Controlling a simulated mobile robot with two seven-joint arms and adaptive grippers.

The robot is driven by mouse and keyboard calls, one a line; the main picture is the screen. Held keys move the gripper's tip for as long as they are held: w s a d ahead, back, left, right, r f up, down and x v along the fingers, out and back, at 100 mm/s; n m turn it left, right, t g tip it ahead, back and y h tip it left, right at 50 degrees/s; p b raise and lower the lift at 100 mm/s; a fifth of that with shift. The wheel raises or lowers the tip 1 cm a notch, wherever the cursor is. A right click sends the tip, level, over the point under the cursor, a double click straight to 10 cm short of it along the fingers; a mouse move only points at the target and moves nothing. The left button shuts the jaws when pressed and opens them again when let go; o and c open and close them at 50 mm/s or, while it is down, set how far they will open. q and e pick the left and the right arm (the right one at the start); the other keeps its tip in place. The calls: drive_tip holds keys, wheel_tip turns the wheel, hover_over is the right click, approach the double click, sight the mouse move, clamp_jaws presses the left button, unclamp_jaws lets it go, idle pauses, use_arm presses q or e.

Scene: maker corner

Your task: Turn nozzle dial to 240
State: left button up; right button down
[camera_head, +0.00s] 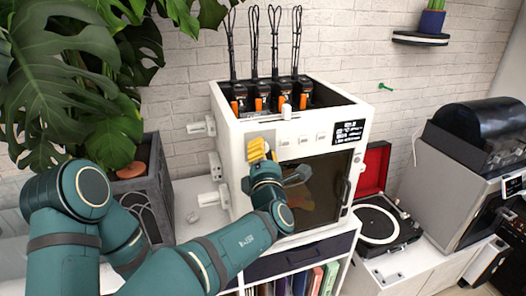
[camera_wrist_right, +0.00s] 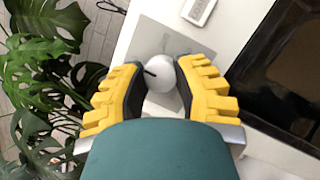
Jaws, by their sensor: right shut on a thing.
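The white printer (camera_head: 233,150) stands on a white cabinet, with its dark door (camera_head: 325,195) shut. The nozzle dial (camera_wrist_right: 161,73) is a round white knob with a short black mark, on a grey plate (camera_wrist_right: 150,35) on the printer's front. In the wrist view the mark points to the upper left. My right gripper (camera_head: 258,149) is at the front's upper left; its yellow fingers (camera_wrist_right: 161,85) are closed on the dial from both sides. In the head view the gripper hides the dial. I cannot read any scale numbers. My left gripper is not in view.
A small screen (camera_head: 348,132) and several small white switches (camera_head: 302,141) are on the printer's front. A plant in a grey planter (camera_head: 150,190) stands at left. A record player (camera_head: 380,226) and a grey machine (camera_head: 440,195) stand at right.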

drive_tip(key=shift+m, duration=0.4)
drive_tip(key=m+g+y+b, duration=0.1)
drive_tip(key=m+g+b, duration=0.1)
drive_tip(key=m, duration=0.7)
drive_tip(key=m+g+y+b, duration=0.2)
drive_tip(key=m+b, duration=0.2)
drive_tip(key=m, duration=0.5)
drive_tip(key=m+g+y+b, duration=0.2)
drive_tip(key=m+g+b, duration=0.1)
drive_tip(key=m, duration=0.7)
drive_tip(key=shift+w+d+r+b, duration=0.1)
drive_tip(key=shift+d+r+b, duration=0.1)
drive_tip(key=shift+r+b, duration=0.1)
drive_tip(key=shift+y, duration=0.3)
drive_tip(key=shift+a, duration=0.1)
idle(0.3)
